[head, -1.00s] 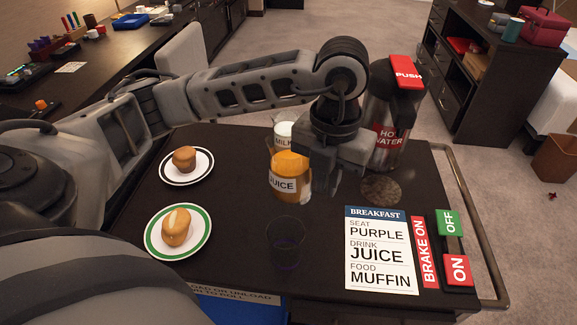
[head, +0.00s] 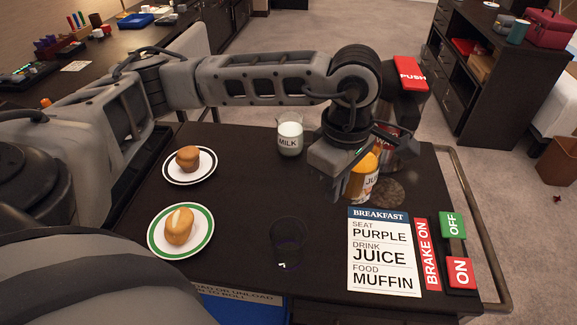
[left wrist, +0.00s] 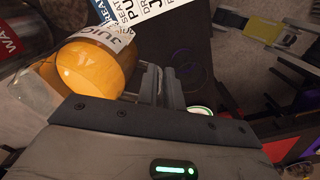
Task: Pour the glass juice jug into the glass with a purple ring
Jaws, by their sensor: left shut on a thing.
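The glass juice jug (head: 366,188), with orange juice and a white JUICE label, is in my left gripper (head: 338,178), to the right of the milk jug. The gripper and wrist hide its top and left side. In the left wrist view the jug (left wrist: 92,68) is beside the shut fingers (left wrist: 160,85). It looks slightly tilted; I cannot tell how high it is above the table. The glass with a purple ring (head: 288,240) stands at the table's front middle, dark and apparently empty, to the left of and nearer than the jug. My right gripper is not in view.
A milk jug (head: 290,137) stands behind. The hot water dispenser (head: 405,135) is close behind the juice jug. A breakfast card (head: 382,260) and the brake buttons (head: 453,250) are at front right. The table's middle is clear.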

